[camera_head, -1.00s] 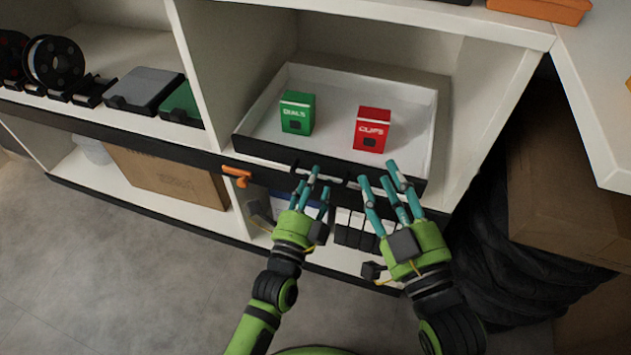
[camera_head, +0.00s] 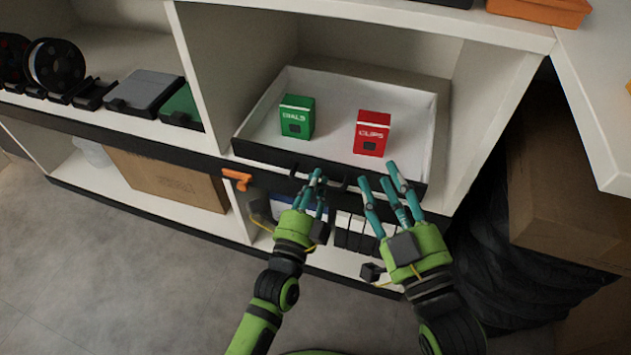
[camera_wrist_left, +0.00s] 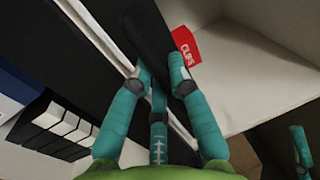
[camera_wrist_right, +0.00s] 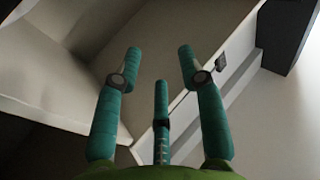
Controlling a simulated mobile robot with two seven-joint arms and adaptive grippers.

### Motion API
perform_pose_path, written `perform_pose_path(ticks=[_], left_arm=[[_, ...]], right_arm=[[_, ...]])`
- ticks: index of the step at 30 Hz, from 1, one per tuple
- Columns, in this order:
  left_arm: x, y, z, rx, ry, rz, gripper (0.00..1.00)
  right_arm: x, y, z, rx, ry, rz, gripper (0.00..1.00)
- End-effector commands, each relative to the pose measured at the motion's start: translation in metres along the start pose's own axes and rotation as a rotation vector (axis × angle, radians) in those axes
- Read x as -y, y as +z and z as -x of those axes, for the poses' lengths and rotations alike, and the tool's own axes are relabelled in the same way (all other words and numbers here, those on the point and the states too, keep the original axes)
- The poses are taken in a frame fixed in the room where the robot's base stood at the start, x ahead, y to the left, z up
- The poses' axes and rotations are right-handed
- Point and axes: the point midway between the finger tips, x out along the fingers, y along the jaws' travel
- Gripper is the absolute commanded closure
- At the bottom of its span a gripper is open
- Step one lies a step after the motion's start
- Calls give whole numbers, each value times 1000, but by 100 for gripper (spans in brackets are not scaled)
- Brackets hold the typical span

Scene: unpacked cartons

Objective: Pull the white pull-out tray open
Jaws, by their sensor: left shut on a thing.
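The white pull-out tray (camera_head: 262,152) has a dark front and sits in the upper right compartment of the shelf. A green box marked DIALS (camera_head: 297,117) and a red box marked CLIPS (camera_head: 371,133) stand upright in it; the red box also shows in the left wrist view (camera_wrist_left: 184,43). My left gripper (camera_head: 316,180) is shut on a dark handle (camera_head: 340,184) at the tray's front; its fingers partly hide the handle. It also shows in the left wrist view (camera_wrist_left: 160,82). My right gripper (camera_head: 384,182) is open and empty, just before the front's right part.
An orange clip-like thing (camera_head: 237,177) sits on the shelf edge left of the tray. Below stand several dark-and-white binders (camera_head: 352,232). The floor (camera_head: 120,280) in front is clear.

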Motion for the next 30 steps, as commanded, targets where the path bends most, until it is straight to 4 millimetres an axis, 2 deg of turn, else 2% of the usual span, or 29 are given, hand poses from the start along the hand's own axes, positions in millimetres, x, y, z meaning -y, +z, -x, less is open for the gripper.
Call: perform_pose_path(ticks=[5, 8, 11, 16, 21, 27, 30], left_arm=[[3, 0, 11, -2, 3, 0, 100], [6, -1, 19, -2, 3, 0, 100], [8, -1, 29, -3, 4, 0, 100], [11, -2, 48, -4, 5, 1, 100], [14, -1, 63, -4, 3, 1, 100], [16, -2, 80, -4, 3, 2, 100], [18, -2, 88, -4, 2, 2, 100]], right_arm=[[-9, 36, 5, 198, 22, -5, 60], [-16, 66, 16, 368, 37, -13, 60], [-23, 99, 36, 563, 54, -23, 60], [-32, 145, 87, 904, 79, -48, 60], [-35, 170, 143, 1191, 93, -77, 60], [-35, 178, 202, 1466, 103, -111, 60], [-34, 193, 197, 1460, 99, -109, 60]])
